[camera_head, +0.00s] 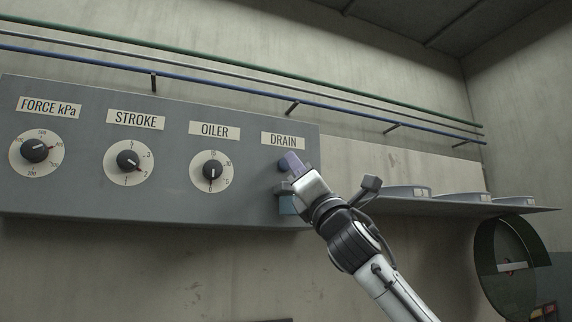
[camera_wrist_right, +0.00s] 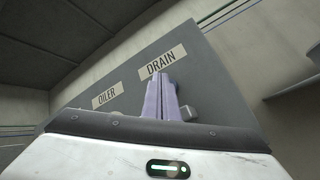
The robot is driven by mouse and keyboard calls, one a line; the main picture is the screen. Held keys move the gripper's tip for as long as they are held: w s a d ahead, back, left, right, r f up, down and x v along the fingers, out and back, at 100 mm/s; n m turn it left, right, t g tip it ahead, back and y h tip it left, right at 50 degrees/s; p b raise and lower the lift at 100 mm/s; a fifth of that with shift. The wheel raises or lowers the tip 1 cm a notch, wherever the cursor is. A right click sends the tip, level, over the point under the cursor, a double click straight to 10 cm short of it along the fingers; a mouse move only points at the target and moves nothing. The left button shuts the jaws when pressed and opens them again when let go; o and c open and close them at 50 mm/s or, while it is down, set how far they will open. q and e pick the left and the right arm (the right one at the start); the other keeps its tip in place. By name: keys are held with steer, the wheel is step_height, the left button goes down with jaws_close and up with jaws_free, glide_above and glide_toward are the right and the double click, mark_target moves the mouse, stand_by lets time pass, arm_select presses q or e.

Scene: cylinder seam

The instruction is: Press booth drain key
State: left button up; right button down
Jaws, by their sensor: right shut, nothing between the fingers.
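The grey panel (camera_head: 70,195) has a DRAIN label (camera_head: 283,141) at its right end; this label also shows in the wrist view (camera_wrist_right: 160,62). My right gripper (camera_head: 291,162) is just below the label, its purple fingers shut with nothing between them. They point at the panel and cover much of the spot under the label. A small dark part (camera_head: 282,166) shows beside the fingertips; I cannot tell if it is the drain key or shadow. In the wrist view the fingers (camera_wrist_right: 161,98) stand before the panel, with a small grey block (camera_wrist_right: 190,112) to their right. Contact cannot be told.
Dials labelled FORCE kPa (camera_head: 36,151), STROKE (camera_head: 129,161) and OILER (camera_head: 212,172) sit left of the gripper. A shelf (camera_head: 520,209) with shallow items juts out at right. Pipes (camera_head: 240,83) run above the panel.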

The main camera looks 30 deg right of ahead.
steer(key=shift+w, duration=0.1)
stand_by(0.4)
steer(key=shift+w+p, duration=0.3)
steer(key=shift+w, duration=0.05)
steer(key=shift+w+d, duration=0.1)
steer(key=shift+w, duration=0.4)
stand_by(0.7)
steer(key=shift+w+f+p, duration=0.1)
steer(key=shift+w+p, duration=0.1)
steer(key=shift+p, duration=0.1)
stand_by(0.5)
steer(key=shift+s+f, duration=0.3)
steer(key=shift+s, duration=0.5)
steer(key=shift+r, duration=0.15)
